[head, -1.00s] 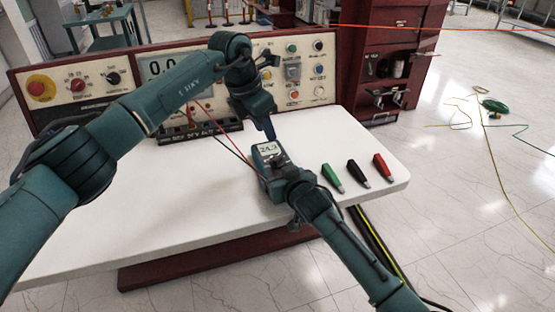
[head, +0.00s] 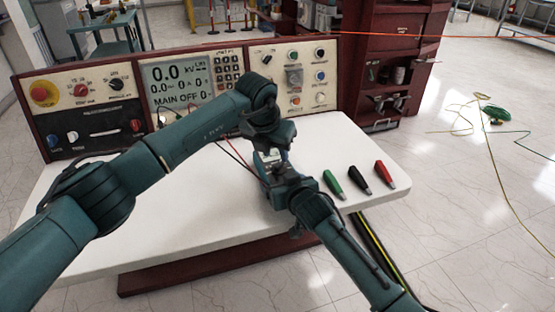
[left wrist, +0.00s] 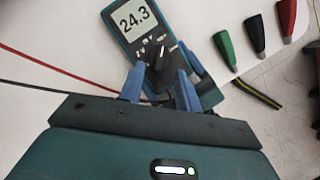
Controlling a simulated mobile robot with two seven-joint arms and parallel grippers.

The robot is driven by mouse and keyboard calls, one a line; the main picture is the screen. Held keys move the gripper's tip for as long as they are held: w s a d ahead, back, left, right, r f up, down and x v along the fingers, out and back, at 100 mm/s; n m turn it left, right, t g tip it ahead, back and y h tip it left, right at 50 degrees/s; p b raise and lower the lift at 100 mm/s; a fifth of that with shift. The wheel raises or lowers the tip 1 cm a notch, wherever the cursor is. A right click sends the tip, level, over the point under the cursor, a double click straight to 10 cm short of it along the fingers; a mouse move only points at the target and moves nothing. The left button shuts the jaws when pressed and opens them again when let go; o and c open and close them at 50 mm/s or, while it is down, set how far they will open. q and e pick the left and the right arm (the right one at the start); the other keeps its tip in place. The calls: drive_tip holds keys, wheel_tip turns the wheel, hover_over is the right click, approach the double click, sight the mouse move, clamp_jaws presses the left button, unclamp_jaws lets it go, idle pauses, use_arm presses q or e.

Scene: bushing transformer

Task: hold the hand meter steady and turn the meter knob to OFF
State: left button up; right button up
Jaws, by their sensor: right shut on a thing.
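The hand meter (head: 271,157) stands above the white table in the head view, mostly hidden by my grippers. My right gripper (head: 277,175) is shut on it from the near side. In the left wrist view the meter (left wrist: 118,38) is dark with a teal edge and reads 24.3. Its dark knob (left wrist: 158,56) sits below the display; its pointer setting is too small to read. My left gripper (left wrist: 160,74) is open, its blue fingertips on either side of the knob's lower part. I cannot tell whether they touch it. In the head view my left gripper (head: 270,143) is directly over the meter.
Green (head: 332,184), black (head: 358,180) and red (head: 385,174) clips lie on the table (head: 150,225) right of the meter. Red and black leads run left from the meter. A control panel (head: 185,80) stands behind, its display reading 0.0 kV and MAIN OFF.

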sight(278, 163)
use_arm(q)
drive_tip(key=shift+x, duration=2.2)
clamp_jaws()
